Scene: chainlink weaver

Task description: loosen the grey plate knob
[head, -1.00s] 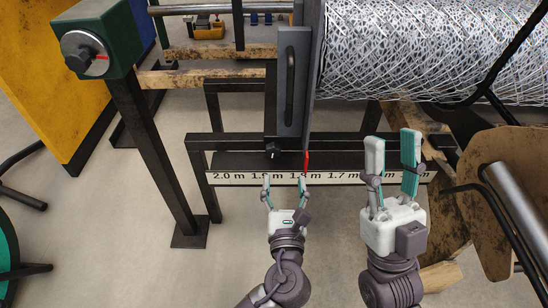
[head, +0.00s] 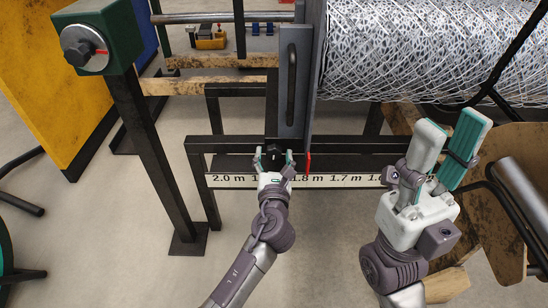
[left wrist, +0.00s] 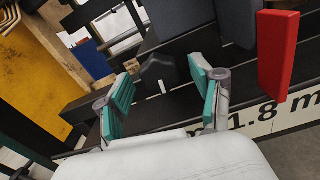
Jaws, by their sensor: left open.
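The grey plate (head: 295,82) stands upright on the dark rail, with a long dark handle on its face. Its small black knob (head: 273,152) is at the plate's foot, left of the red pointer (head: 308,162). My left gripper (head: 274,158) is open at the knob, with a finger on either side. In the left wrist view the dark knob (left wrist: 158,70) shows between and just beyond the teal fingertips; I cannot tell whether they touch it. My right gripper (head: 448,140) is open and empty, to the right in front of the rail.
A scale strip (head: 345,181) with metre marks runs along the rail below the knob. A mesh roll (head: 420,50) lies behind at the upper right. A green box with a dial (head: 88,48) stands at the upper left. A brown board (head: 505,170) is at the right.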

